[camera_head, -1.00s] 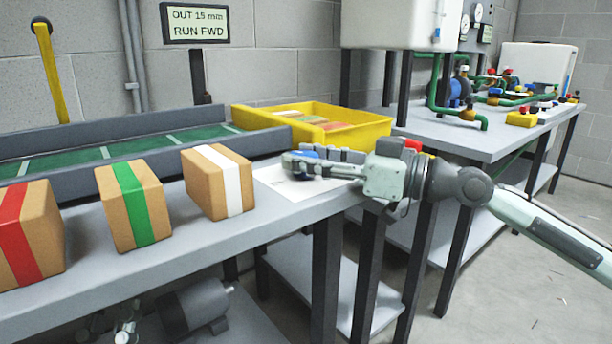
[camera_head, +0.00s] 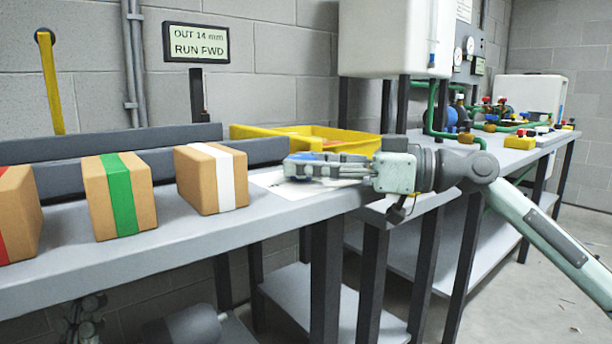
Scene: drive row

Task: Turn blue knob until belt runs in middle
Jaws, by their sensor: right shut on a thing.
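My right gripper (camera_head: 305,167) reaches in from the right, low over the bench end. It is shut on the blue knob (camera_head: 303,156), of which only a little blue shows between the fingers. A white sheet or plate (camera_head: 268,180) lies under it. The display sign (camera_head: 195,43) on the wall side reads "OUT 14 mm RUN FWD". The conveyor (camera_head: 165,153) runs along the back of the bench; its dark side rails hide the belt surface. My left gripper is not in view.
Boxes with a red (camera_head: 4,215), a green (camera_head: 122,195) and a white band (camera_head: 211,178) stand in a row on the grey bench (camera_head: 170,238). A yellow tray (camera_head: 345,140) is behind the gripper. A second bench with green pipes (camera_head: 437,125) stands at the right.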

